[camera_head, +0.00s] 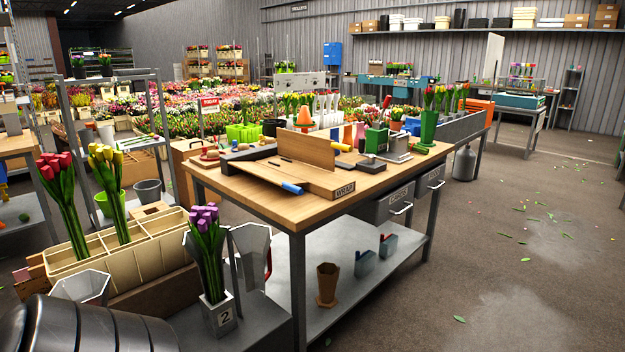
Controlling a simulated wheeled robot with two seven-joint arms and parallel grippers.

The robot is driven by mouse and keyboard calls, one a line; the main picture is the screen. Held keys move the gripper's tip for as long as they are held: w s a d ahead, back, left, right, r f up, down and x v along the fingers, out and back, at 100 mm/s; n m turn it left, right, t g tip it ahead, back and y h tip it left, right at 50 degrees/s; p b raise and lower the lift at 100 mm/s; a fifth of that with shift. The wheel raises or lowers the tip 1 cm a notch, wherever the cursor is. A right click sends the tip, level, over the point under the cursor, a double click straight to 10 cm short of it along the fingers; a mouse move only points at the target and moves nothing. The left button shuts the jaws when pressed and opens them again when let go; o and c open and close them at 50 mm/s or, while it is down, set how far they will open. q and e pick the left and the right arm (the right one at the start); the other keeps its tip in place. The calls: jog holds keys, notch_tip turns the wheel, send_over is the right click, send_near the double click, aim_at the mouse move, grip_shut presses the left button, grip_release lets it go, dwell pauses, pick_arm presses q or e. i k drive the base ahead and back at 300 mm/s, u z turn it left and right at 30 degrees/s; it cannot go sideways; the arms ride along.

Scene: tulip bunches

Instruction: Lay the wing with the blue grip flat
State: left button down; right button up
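A wooden wrapping board labelled WRAP (346,189) lies on the near part of the workbench. The blue grip (292,188) sits at the front end of the board's left wing (262,171). This wing looks low, flat or nearly flat; its exact tilt is hard to tell. A second wooden panel (307,149) stands raised behind it, with a yellow grip (341,147) at its right edge. Neither of my grippers is in view.
The workbench (255,204) holds a green tin (376,139), an orange cone (304,117) and tools behind the board. At the left are a cream divided crate (150,256) with tulips and a numbered vase (220,315) of purple tulips. The floor to the right is open.

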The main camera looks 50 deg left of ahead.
aim_at(273, 175)
jog(key=u, duration=0.6)
jog(key=i, duration=1.45)
jog(key=u, duration=1.1)
